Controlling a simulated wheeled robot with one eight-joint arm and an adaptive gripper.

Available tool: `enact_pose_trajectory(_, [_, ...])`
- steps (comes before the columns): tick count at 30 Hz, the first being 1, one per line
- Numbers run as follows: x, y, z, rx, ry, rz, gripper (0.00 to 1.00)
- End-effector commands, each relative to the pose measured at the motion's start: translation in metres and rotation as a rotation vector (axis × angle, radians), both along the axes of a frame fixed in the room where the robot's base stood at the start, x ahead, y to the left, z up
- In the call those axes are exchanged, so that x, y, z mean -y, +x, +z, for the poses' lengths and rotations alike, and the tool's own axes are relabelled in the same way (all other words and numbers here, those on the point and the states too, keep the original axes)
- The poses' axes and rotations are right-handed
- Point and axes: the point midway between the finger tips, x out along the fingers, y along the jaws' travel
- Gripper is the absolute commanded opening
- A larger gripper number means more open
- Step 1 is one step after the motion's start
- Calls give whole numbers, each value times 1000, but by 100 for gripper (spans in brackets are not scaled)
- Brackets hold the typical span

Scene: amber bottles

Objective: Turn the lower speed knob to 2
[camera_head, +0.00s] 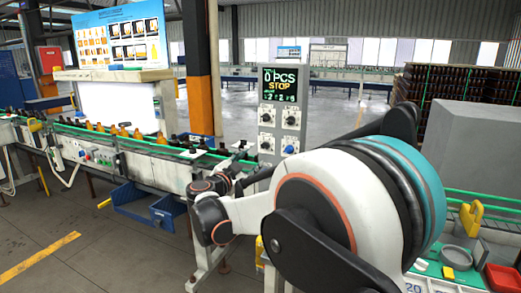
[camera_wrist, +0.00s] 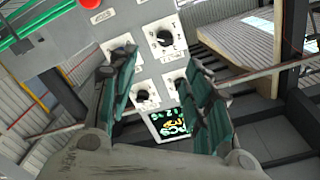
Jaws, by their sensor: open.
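The grey control panel (camera_head: 283,98) stands upright in the head view, with a lit screen (camera_head: 280,83) reading "0 PCS STOP" above two rows of dark knobs on white plates. The lower row has a left knob (camera_head: 265,143) and a right one. In the wrist view the panel is upside down, with the screen (camera_wrist: 170,123) at the bottom and the lower-row knobs (camera_wrist: 163,38) above. Knob labels and pointer settings are too small to read. My gripper (camera_wrist: 160,65) is open and empty, its teal-padded fingers apart in front of the panel, overlapping some knobs in view.
A conveyor (camera_head: 150,146) with amber bottles runs to the left of the panel. A blue bin (camera_head: 145,207) hangs below it. A red button (camera_wrist: 89,3) sits near the wrist view's top edge. A green tray (camera_head: 455,276) with small items lies at front right.

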Motion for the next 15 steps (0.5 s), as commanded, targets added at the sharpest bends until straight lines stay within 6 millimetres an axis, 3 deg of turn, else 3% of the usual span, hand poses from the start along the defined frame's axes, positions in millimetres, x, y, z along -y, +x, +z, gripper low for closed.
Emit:
enact_pose_trajectory(3, [-8,3,-1,18,16,13,45])
enact_pose_trajectory(7, [-3,16,-2,18,17,11,45])
enact_pose_trajectory(15, [15,65,-3,17,16,10,45])
